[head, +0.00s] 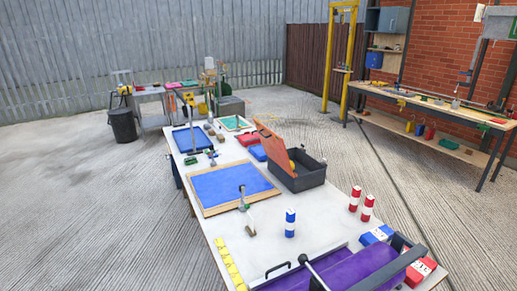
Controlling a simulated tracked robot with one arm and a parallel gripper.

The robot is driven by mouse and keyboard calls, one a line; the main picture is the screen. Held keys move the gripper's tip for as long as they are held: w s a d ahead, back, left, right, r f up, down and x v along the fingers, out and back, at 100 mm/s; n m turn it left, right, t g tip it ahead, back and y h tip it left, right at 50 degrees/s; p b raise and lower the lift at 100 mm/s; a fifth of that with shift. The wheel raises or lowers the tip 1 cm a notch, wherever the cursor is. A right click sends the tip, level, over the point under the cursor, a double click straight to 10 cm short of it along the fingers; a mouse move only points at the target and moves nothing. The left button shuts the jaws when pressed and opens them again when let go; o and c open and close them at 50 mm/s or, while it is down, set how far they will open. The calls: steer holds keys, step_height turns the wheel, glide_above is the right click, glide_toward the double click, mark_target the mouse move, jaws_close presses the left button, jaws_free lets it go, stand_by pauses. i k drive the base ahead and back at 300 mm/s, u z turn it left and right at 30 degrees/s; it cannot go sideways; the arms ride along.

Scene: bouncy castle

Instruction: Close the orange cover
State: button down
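The orange cover (275,147) stands open. It is tilted up along the left side of a dark grey box (309,181) on the long white table. The box's top is open, and a small yellow thing shows inside near the cover. The rest of the inside is too small or hidden to make out. I see no part that I can tell is my gripper in the head view.
The white table (265,218) holds a blue board (232,186), a blue-and-white cylinder (290,223), two red-and-white cylinders (367,208) and a purple tray-like thing (345,268) in front. A workbench (430,107) stands right; open concrete lies left.

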mark_target(274, 146)
steer(key=u, duration=0.5)
steer(key=i, duration=0.8)
steer(key=u, duration=0.75)
steer(key=i, duration=1.3)
steer(key=z, duration=0.45)
steer(key=i, duration=1.35)
steer(key=z, duration=0.8)
